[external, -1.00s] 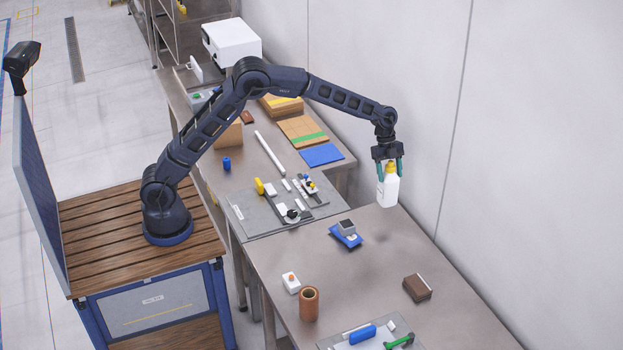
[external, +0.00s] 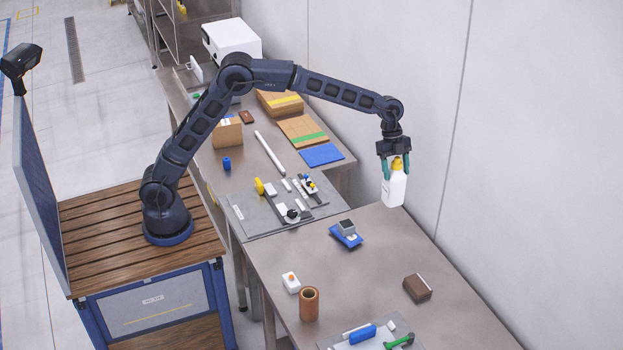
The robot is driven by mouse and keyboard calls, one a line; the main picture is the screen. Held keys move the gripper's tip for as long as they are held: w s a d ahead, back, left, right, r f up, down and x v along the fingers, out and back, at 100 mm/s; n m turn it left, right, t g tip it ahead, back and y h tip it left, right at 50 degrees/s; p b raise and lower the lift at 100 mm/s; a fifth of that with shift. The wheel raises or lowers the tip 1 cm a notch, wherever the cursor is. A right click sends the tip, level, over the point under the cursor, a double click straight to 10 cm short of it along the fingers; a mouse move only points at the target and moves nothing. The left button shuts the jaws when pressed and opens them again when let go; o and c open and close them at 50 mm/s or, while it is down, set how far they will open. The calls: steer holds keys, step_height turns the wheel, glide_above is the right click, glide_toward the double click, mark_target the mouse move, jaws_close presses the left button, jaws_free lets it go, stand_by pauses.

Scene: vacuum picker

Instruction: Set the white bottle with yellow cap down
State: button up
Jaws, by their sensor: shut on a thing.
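The white bottle (external: 395,190) with its yellow cap (external: 397,164) hangs at the upper right of the external view, tilted slightly. My gripper (external: 395,168) is shut on the bottle near its cap, with teal fingertips on either side. The bottle is near the back edge of the metal table (external: 385,245), close to the wall. It appears to be above the surface, but the height of the gap is hard to tell.
A blue tray with a grey device (external: 347,230) lies left of the bottle. A brown box (external: 417,287), a copper-coloured cylinder (external: 309,303) and a white box with an orange button (external: 291,283) stand nearer the front. The table's middle is clear.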

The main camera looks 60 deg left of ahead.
steer(key=s+d, duration=1.4)
steer(key=d, duration=0.4)
step_height(320, 180, down, 20)
steer(key=shift+s+d+r, duration=0.15)
steer(key=shift+s+d, duration=0.2)
steer(key=shift+d, duration=0.05)
steer(key=o, duration=1.7)
